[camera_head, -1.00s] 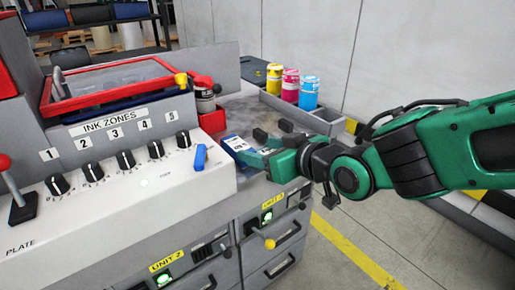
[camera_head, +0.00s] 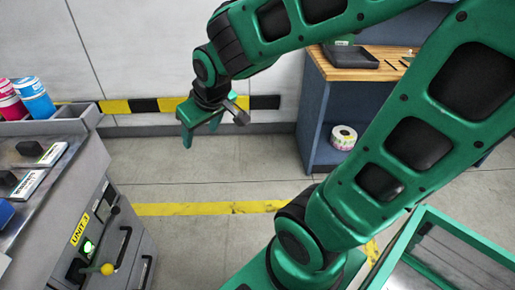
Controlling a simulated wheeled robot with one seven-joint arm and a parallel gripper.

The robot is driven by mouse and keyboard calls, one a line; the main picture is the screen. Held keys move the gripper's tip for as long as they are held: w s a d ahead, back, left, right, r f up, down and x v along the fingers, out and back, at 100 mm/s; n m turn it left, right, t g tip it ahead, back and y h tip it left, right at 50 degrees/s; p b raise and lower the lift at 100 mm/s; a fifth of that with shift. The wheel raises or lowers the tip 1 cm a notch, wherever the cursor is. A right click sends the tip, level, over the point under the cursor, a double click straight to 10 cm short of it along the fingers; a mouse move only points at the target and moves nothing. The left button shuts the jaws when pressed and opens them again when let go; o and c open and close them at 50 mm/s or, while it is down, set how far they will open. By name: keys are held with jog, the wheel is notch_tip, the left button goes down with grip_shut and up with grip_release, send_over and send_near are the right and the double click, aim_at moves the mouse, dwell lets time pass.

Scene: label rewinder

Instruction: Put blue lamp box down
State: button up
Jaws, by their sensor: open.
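My gripper (camera_head: 203,130) hangs open and empty above the bare floor, to the right of the machine counter. Its green fingers point down and touch nothing. A blue block (camera_head: 5,213) shows at the left edge of the view, on the grey counter (camera_head: 92,165). It is mostly cut off, and I cannot tell for sure that it is the blue lamp box. Two small black blocks, one of them here (camera_head: 29,148), stand on the counter beside white label plates (camera_head: 53,153).
Pink (camera_head: 10,100) and blue (camera_head: 35,98) ink cans stand in a grey tray at the far left. A dark blue workbench (camera_head: 352,105) with a wooden top stands at the back right, a label roll (camera_head: 343,137) on its shelf. The floor (camera_head: 220,180) between is clear.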

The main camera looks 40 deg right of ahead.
jog(key=s+d+m+g, duration=0.3)
jog(key=s+d+m, duration=0.1)
jog(key=s+d, duration=0.5)
jog(key=shift+s+d+f+h, duration=0.3)
jog(key=shift+s+f+h, duration=0.15)
jog(key=shift+s, duration=0.15)
jog(key=shift+o, duration=0.4)
jog(key=s+d+m+g+y, duration=0.1)
jog(key=s+d+m+g, duration=0.1)
jog(key=s, duration=0.8)
jog(key=shift+d+m+g, duration=0.35)
jog(key=shift+m+g, duration=0.15)
jog(key=shift+m, duration=0.1)
